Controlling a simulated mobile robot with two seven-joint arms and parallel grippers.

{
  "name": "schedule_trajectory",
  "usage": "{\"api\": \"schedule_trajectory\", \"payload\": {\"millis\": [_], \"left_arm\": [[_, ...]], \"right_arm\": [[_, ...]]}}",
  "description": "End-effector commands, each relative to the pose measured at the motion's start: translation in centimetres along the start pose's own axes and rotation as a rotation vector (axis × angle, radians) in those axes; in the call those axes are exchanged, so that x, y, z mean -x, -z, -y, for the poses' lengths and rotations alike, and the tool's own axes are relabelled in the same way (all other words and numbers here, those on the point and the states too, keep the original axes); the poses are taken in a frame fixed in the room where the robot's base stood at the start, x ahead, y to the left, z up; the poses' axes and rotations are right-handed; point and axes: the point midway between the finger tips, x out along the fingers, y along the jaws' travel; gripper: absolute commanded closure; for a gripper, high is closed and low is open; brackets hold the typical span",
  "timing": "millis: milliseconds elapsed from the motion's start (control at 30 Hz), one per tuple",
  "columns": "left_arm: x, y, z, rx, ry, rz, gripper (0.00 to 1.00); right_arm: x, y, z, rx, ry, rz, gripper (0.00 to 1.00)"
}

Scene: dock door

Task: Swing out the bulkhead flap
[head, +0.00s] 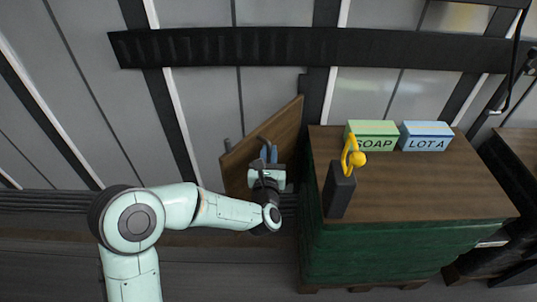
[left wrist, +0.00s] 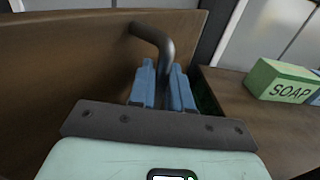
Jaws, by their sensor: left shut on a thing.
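The bulkhead flap (head: 285,125) is a brown wooden panel standing at an angle beside the left side of the green cabinet. It also fills the left of the left wrist view (left wrist: 60,65). A dark bent bar handle (left wrist: 152,33) sticks out from the flap. My left gripper (head: 269,153) is at the flap's face, with its blue fingers (left wrist: 164,88) shut around the handle. The lower part of the flap is hidden behind my left arm. My right gripper shows in neither view.
A green cabinet (head: 370,245) with a wooden top stands right of the flap. On it are a green SOAP box (head: 372,134), a blue LOT A box (head: 427,136) and a dark block (head: 339,190) with a yellow hook-like piece (head: 352,157). A wall with dark beams stands behind.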

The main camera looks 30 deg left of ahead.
Motion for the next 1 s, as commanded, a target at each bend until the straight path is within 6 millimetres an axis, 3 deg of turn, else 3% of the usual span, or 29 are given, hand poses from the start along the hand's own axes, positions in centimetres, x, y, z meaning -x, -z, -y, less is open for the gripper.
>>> {"api": "schedule_trajectory", "payload": {"millis": [200,233,267,300,667,767,1000], "left_arm": [[-0.1,-0.5,0.4,0.003,0.011,0.01,1.0],[-0.1,-0.5,0.4,0.003,0.011,0.01,0.79],[-0.1,-0.5,0.4,0.003,0.011,0.011,0.69],[-0.1,-0.5,0.4,0.003,0.011,0.01,0.66],[0.5,-0.3,0.2,0.001,0.005,0.005,0.66],[1.8,-0.3,0.2,0.0,0.006,0.006,0.66],[7.2,-0.4,0.3,0.0,0.011,0.006,0.66]], "right_arm": [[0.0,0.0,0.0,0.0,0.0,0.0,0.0],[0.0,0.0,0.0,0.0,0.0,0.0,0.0],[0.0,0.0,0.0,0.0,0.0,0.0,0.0],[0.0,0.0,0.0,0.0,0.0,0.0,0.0],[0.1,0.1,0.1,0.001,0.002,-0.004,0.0],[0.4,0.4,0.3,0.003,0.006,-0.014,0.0],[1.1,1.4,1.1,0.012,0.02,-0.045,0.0]]}}
